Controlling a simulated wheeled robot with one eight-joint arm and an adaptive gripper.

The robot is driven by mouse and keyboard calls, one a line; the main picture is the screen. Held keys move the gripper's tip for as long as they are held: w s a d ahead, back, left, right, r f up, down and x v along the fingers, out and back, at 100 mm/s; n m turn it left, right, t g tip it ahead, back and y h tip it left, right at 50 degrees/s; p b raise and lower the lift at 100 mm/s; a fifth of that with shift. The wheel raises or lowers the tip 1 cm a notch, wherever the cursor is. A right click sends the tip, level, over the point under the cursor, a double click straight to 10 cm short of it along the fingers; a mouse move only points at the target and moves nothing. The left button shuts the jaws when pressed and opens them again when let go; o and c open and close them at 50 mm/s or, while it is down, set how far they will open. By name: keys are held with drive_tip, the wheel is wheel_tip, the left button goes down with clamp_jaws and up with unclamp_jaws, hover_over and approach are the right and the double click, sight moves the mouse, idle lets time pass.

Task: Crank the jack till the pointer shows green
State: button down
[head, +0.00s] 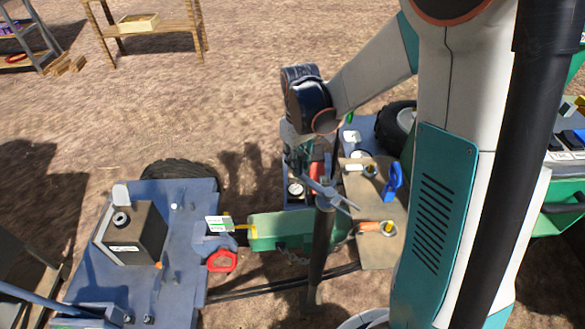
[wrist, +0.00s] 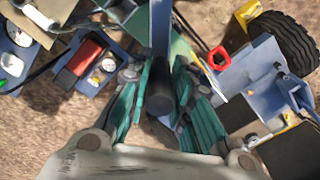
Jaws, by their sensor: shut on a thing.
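My gripper (wrist: 160,78) is shut on a dark upright handle (wrist: 160,100), with one teal finger on each side of it in the wrist view. In the head view my gripper (head: 297,145) hangs above the jack, and its fingertips are hard to make out. The jack's dark post (head: 320,245) stands upright, with grey crank-like arms (head: 333,192) at its top. A small white and green plate (head: 217,223) beside a yellow bar (head: 242,227) is left of the post. I cannot tell where a pointer stands on it.
A blue cart bed (head: 185,240) with a dark box (head: 135,237) lies left. A green panel (head: 275,230) is by the post. A red ring (head: 222,261), a round gauge (head: 296,189) and a tan board (head: 375,210) are close by. Open dirt lies behind.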

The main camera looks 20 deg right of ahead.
drive_tip(key=shift+w+d, duration=0.2)
drive_tip(key=shift+d, duration=0.3)
drive_tip(key=c, duration=1.4)
unclamp_jaws()
drive_tip(key=shift+r, duration=0.1)
wheel_tip(320, 180, up, 12)
drive_tip(key=shift+f, duration=0.1)
